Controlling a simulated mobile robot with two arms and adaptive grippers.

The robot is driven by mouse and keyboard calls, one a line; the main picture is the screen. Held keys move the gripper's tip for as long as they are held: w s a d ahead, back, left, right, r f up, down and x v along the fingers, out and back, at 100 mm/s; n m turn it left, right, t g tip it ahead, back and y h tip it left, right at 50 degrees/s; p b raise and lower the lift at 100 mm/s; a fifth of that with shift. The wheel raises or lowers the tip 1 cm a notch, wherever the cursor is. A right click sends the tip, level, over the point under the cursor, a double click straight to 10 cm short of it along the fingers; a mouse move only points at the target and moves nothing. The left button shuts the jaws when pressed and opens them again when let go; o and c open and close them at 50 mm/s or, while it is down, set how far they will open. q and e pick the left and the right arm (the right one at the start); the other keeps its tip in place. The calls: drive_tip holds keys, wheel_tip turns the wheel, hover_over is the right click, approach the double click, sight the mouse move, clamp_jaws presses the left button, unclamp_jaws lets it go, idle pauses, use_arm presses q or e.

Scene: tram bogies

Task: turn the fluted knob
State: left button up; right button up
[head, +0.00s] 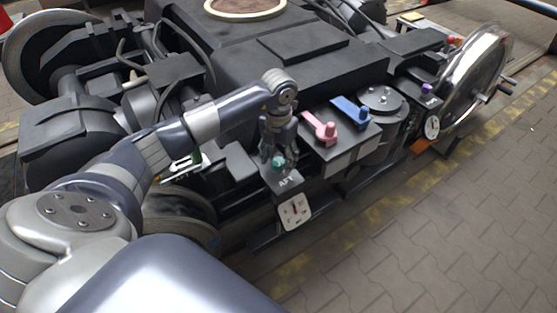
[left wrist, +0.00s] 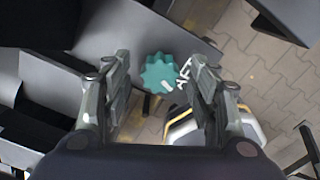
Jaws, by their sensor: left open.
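The fluted knob is teal (head: 278,163) and sits on top of a dark box marked "AFT" (head: 284,181) at the near side of the bogie. In the left wrist view the knob (left wrist: 161,73) shows its scalloped rim and a pale mark near its lower right edge. My left gripper (head: 275,156) points down over the knob. In the left wrist view its two open fingers (left wrist: 160,82) stand on either side of the knob, with gaps showing between them and it. My right gripper is not in view.
A pink lever (head: 320,128) and a blue lever (head: 350,112) stand on a box just right of the knob. A white dial (head: 294,211) hangs below the AFT box. A purple knob (head: 426,88) sits farther right. Paved floor (head: 430,220) is clear at lower right.

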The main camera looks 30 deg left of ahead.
use_arm(q)
drive_tip(key=shift+f, duration=0.2)
drive_tip(key=shift+c, duration=0.3)
drive_tip(key=c, duration=1)
